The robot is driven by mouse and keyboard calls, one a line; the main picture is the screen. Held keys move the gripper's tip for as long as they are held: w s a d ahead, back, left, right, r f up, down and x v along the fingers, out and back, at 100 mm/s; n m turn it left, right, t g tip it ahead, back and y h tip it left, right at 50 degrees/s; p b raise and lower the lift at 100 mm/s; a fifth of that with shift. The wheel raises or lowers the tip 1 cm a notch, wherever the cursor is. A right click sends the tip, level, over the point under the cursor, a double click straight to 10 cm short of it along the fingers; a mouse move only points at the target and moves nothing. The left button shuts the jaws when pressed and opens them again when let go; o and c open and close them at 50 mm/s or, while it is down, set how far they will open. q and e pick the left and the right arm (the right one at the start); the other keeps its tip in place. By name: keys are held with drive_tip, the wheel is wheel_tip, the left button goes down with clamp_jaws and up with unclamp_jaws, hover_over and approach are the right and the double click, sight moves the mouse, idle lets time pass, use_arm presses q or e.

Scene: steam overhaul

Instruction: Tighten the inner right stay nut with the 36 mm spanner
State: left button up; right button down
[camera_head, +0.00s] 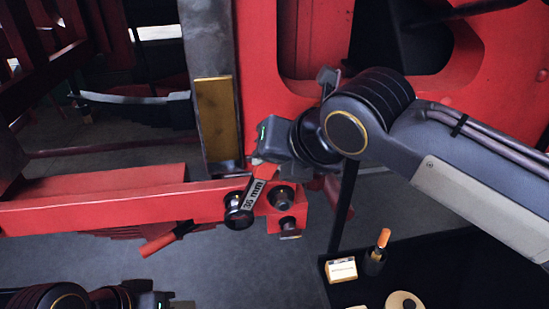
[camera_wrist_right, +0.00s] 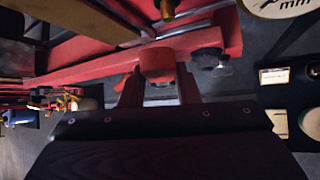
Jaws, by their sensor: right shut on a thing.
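The spanner (camera_head: 254,194) has a pale label reading 36 mm on its shank. My right gripper (camera_head: 264,174) is shut on its upper end. The shank slants down and left to a dark round end (camera_head: 238,213) at the red beam; whether the jaw sits around a nut there cannot be told. A dark nut (camera_head: 283,195) sits just right of the spanner, on the red block. In the right wrist view, my right gripper's fingers (camera_wrist_right: 158,88) are at the centre, in front of the beam; the spanner is not clear there. My left gripper (camera_head: 165,300) is partly in view at the bottom left.
The red beam (camera_head: 110,208) crosses the left half, with a red-handled tool (camera_head: 168,239) below it. A grey post with a brass plate (camera_head: 217,118) rises behind. A dark table (camera_head: 440,270) at lower right holds a small white card (camera_head: 341,269) and an orange-tipped item (camera_head: 384,238).

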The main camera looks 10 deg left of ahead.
drive_tip(key=shift+w+a+r, duration=0.15)
drive_tip(key=shift+w+a, duration=0.05)
drive_tip(key=shift+w, duration=0.4)
idle(0.3)
drive_tip(key=shift+w+a+p, duration=0.1)
drive_tip(key=shift+w+p, duration=0.2)
drive_tip(key=shift+w, duration=0.25)
drive_tip(key=shift+w+d+f+y+b, duration=0.25)
drive_tip(key=shift+d+f+b, duration=0.35)
drive_tip(key=shift+b, duration=0.35)
drive_tip(key=shift+d+m+y+b, duration=0.25)
drive_tip(key=shift+m+b, duration=0.05)
drive_tip(key=shift+b, duration=0.05)
